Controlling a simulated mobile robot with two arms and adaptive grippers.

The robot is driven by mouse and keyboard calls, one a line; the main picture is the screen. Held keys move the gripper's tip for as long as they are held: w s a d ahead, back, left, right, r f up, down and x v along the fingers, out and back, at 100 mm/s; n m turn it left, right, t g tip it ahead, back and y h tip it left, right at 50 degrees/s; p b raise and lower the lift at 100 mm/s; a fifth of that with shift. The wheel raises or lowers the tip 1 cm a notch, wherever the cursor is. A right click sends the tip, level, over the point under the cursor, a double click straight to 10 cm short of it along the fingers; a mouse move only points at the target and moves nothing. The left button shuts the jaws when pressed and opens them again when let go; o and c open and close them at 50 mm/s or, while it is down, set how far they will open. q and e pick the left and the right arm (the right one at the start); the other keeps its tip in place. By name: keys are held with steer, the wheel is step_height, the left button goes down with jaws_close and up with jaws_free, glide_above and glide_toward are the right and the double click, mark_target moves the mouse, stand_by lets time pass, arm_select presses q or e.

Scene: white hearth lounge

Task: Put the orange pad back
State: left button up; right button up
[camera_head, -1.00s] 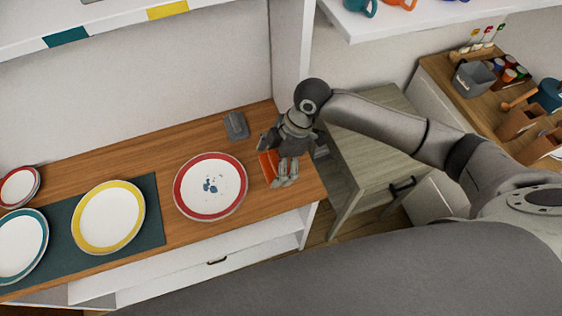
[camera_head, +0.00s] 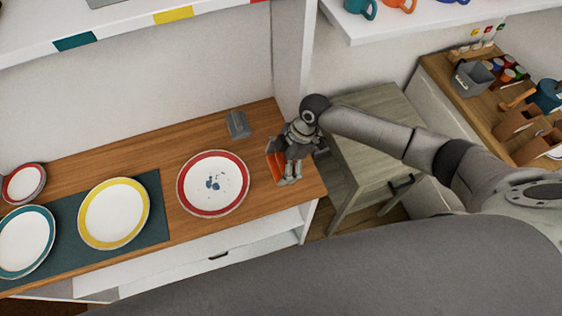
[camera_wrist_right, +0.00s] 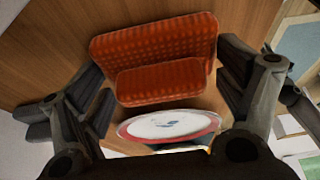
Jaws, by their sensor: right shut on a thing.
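The orange pad (camera_head: 276,168) is in my right gripper (camera_head: 284,163), over the right end of the wooden counter. In the right wrist view the orange pad (camera_wrist_right: 150,48), with a dotted texture and a smaller raised block, spans between the two fingers of the right gripper (camera_wrist_right: 160,75). A small grey holder (camera_head: 237,125) stands on the counter near the wall, up and left of the gripper. I cannot tell whether the pad touches the counter. My left gripper is not in view.
A red-rimmed plate (camera_head: 213,184) with blue stains lies just left of the gripper. A yellow-rimmed plate (camera_head: 114,213) and a teal-rimmed plate (camera_head: 24,242) lie further left, on a dark mat (camera_head: 156,205). A wall panel (camera_head: 295,50) rises behind the gripper.

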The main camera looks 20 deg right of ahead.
mark_target(283, 161)
steer(key=shift+f, duration=0.1)
steer(key=o, duration=0.8)
steer(key=shift+r, duration=0.2)
steer(key=shift+w+d+r, duration=0.1)
steer(key=shift+d+r, duration=0.1)
steer(key=shift+r, duration=0.1)
steer(key=b+v, duration=0.1)
steer(key=v, duration=0.5)
steer(key=shift+d+r+b, duration=0.1)
steer(key=shift+r+b, duration=0.2)
